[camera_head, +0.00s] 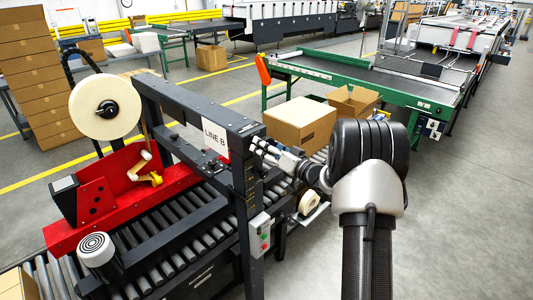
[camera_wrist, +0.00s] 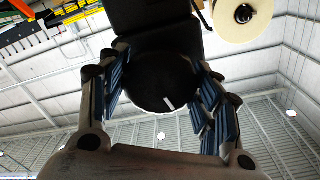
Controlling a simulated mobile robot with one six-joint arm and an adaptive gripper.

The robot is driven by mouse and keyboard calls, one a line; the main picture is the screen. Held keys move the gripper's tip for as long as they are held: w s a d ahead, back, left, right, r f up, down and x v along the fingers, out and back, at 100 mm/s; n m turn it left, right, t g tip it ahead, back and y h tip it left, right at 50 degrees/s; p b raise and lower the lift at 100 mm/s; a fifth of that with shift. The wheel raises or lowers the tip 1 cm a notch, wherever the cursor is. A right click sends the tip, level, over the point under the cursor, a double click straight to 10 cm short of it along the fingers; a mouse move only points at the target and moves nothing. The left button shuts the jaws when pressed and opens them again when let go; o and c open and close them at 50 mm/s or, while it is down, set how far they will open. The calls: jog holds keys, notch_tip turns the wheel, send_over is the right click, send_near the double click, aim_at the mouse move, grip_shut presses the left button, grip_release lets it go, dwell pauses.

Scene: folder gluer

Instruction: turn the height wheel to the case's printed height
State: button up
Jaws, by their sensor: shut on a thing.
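A black round wheel (camera_wrist: 160,85) with a short white mark on its face sits between the fingers of my gripper (camera_wrist: 156,62) in the wrist view. The fingers are shut on its rim from both sides. In the head view my gripper (camera_head: 262,148) reaches left to the top of the dark post of the LINE B machine (camera_head: 218,165); I cannot make out the wheel there. A closed-looking brown case (camera_head: 300,125) stands behind my gripper. No printed height on it is readable, and no height scale is readable.
A red tape unit with a large tape roll (camera_head: 105,106) stands left on the roller bed. A control box with buttons (camera_head: 259,234) is on the post below my gripper. A green-framed conveyor (camera_head: 370,80) runs behind. Open floor lies at the right.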

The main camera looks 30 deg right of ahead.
jog(key=n+b, duration=0.4)
jog(key=shift+f+n, duration=0.2)
jog(key=shift+n, duration=0.2)
jog(key=n+b, duration=0.4)
jog(key=b, duration=0.1)
jog(key=shift+n, duration=0.3)
jog(key=n+b, duration=0.4)
jog(key=shift+n+y+b, duration=0.3)
jog(key=shift+n, duration=0.1)
jog(key=n+b, duration=0.3)
jog(key=n, duration=0.1)
jog(key=shift+n+b, duration=0.3)
jog(key=shift+b, duration=0.1)
jog(key=n+b, duration=0.1)
jog(key=n, duration=0.3)
jog(key=shift+r, duration=0.2)
jog(key=n, duration=0.5)
jog(key=shift+g+y, duration=0.3)
jog(key=n, duration=0.9)
jog(key=shift+n, duration=0.3)
